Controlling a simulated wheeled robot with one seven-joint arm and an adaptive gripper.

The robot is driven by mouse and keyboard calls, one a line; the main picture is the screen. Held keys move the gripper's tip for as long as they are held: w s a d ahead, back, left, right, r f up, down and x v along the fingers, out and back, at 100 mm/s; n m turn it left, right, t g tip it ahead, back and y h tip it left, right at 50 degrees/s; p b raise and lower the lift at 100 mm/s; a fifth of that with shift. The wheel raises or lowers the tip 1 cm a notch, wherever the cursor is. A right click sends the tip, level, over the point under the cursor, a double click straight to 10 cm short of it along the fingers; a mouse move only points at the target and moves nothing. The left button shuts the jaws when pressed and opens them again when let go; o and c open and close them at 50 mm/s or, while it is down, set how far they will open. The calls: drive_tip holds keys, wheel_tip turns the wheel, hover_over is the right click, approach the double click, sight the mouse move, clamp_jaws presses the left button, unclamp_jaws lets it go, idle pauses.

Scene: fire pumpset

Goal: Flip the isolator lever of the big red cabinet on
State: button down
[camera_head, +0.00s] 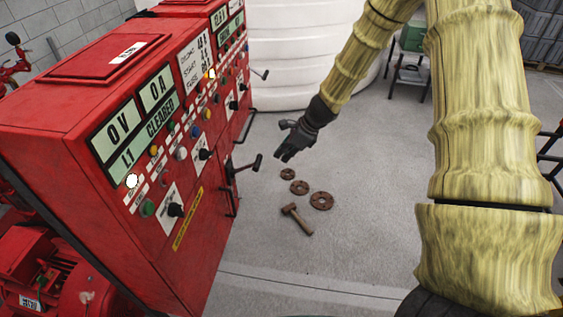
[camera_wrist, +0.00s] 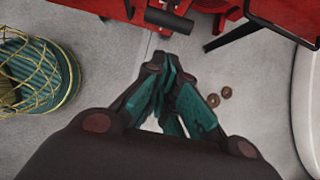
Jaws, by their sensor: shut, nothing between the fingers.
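The big red cabinet (camera_head: 70,115) fills the left of the head view, its panel showing displays, lamps and knobs. A lever with a black handle (camera_head: 256,163) sticks out from its right side, low down; I cannot read its on or off position. My gripper (camera_head: 282,155) is in the air to the right of this handle and apart from it. A black handle on a red part also shows at the top of the wrist view (camera_wrist: 168,21), beyond my fingertips. My gripper (camera_wrist: 166,64) is shut and empty there.
A second red cabinet (camera_head: 228,45) with a similar lever (camera_head: 261,74) stands behind. A hammer (camera_head: 297,219) and rusty rings (camera_head: 321,200) lie on the floor. A white tank (camera_head: 290,70) stands at the back.

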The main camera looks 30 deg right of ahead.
drive_tip(key=shift+s+d+r, duration=0.1)
drive_tip(key=shift+d+r, duration=0.1)
drive_tip(key=shift+r, duration=0.6)
drive_tip(key=shift+s+d+r, duration=0.1)
drive_tip(key=shift+d+r, duration=0.05)
drive_tip(key=shift+r, duration=0.6)
drive_tip(key=shift+b, duration=0.3)
drive_tip(key=s+a+f+n+g+h+b, duration=0.1)
drive_tip(key=s+a+f+n+g+h, duration=0.1)
drive_tip(key=s+f+n, duration=0.65)
drive_tip(key=s+a+f+n+g+h+b, duration=0.1)
drive_tip(key=s+a+f+n+g+h, duration=0.15)
drive_tip(key=s+f, duration=1)
drive_tip(key=s+a+f+n, duration=0.5)
drive_tip(key=s+n, duration=0.2)
drive_tip(key=s, duration=0.2)
drive_tip(key=s+a+f+n+b, duration=0.1)
drive_tip(key=s+a+f+n, duration=0.3)
drive_tip(key=s+n, duration=0.3)
drive_tip(key=s+f, duration=0.1)
drive_tip(key=s, duration=0.2)
drive_tip(key=shift+a+t, duration=0.35)
